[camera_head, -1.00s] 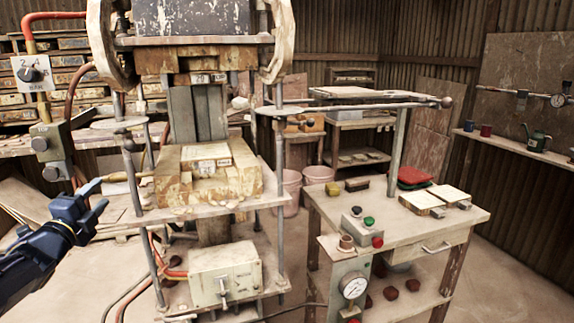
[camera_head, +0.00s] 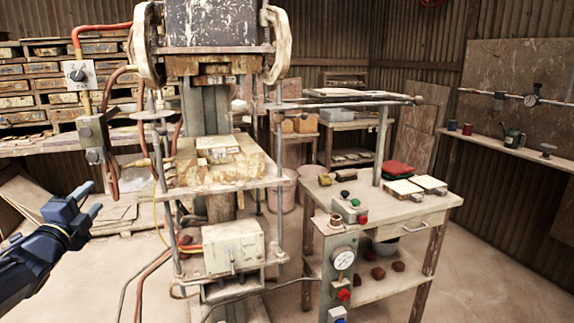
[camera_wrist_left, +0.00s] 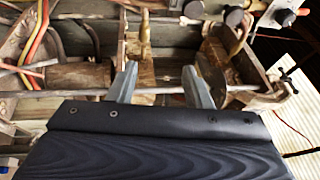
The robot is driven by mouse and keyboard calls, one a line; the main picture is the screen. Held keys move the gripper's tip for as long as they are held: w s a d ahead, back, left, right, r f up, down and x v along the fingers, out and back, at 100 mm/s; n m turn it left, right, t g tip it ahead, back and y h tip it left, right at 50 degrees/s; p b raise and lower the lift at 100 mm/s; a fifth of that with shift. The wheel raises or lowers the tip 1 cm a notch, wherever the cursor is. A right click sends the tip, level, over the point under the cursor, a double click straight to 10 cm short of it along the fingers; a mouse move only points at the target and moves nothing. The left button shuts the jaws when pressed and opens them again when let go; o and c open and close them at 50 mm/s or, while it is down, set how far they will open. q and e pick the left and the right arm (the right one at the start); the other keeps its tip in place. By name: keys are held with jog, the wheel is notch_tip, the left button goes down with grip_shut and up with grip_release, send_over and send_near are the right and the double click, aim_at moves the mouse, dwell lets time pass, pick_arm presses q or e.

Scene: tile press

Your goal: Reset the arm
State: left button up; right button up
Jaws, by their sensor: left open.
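My left gripper (camera_head: 90,202) is at the left of the head view, to the left of the tile press (camera_head: 215,165) and apart from it. Its fingers are open with nothing between them. The left wrist view shows both grey fingers (camera_wrist_left: 160,85) spread, with parts of the press, hoses and knobs beyond them. The press stands upright with a worn block (camera_head: 235,172) on its middle plate. My right gripper is not in view.
A control box (camera_head: 228,248) sits on the lower press plate. A side table (camera_head: 400,208) on the right holds tiles and a button box (camera_head: 350,209). Hoses (camera_head: 150,275) hang at the press's left. Racks (camera_head: 35,95) stand behind. The floor (camera_head: 480,280) at right is clear.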

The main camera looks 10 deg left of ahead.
pick_arm(q)
jog(key=s+d+f+n+g+h+p, duration=0.2)
jog(key=s+d+f+n+g, duration=0.2)
jog(key=s+d, duration=0.5)
jog(key=s+d+f+n+g+h+p, duration=0.2)
jog(key=s+d+n, duration=0.6)
jog(key=d, duration=0.5)
jog(key=s+d+f+n+g+h+p, duration=0.3)
jog(key=s+d+f+n+g, duration=0.3)
jog(key=s+d, duration=0.5)
jog(key=shift+d+f+g, duration=0.45)
jog(key=shift+f+g, duration=0.05)
jog(key=shift+g, duration=0.6)
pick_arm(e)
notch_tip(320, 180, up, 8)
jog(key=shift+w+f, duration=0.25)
